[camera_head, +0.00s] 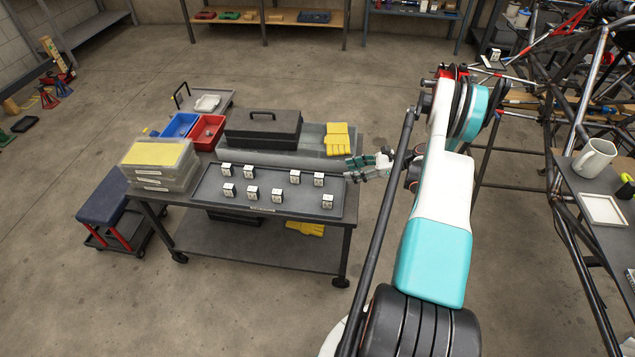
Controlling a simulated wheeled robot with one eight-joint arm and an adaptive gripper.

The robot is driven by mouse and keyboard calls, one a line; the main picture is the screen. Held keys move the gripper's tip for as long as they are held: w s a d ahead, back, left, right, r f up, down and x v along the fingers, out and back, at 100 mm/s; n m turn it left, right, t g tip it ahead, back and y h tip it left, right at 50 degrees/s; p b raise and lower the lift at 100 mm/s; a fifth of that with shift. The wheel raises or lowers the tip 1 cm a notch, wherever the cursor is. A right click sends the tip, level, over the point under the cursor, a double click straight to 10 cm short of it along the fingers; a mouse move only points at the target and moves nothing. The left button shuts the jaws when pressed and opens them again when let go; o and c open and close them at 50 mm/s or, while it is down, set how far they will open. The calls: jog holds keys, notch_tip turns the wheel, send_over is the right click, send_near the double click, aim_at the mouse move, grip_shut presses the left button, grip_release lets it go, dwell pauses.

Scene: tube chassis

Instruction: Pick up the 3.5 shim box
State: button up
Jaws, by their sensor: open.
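Several small shim boxes, each with a white labelled face and dark sides, stand on a dark grey tray (235,204) on the workbench. They form two loose rows; one box (327,201) stands alone near the tray's right end, and another (318,179) is in the back row nearest my gripper. The labels are too small to read, so I cannot tell which is the 3.5 shim box. My gripper (350,168) is open and empty. In the picture it is just beyond the tray's back right corner, pointing left, apart from the boxes.
Behind the tray are a black toolbox (263,128) and yellow gloves (337,138). Stacked clear cases (160,163), a blue bin (180,125) and a red bin (207,132) stand to the left. A tube chassis (560,110) and a side table with a mug (594,158) are at right.

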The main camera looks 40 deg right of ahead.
jog(key=b, duration=0.2)
send_near(320, 175)
jog(key=x, duration=0.4)
jog(key=shift+f, duration=0.25)
jog(key=shift+b+x, duration=1.4)
jog(key=shift+x, duration=1.7)
jog(key=shift+a+r, duration=0.1)
jog(key=shift+r, duration=0.15)
grip_shut()
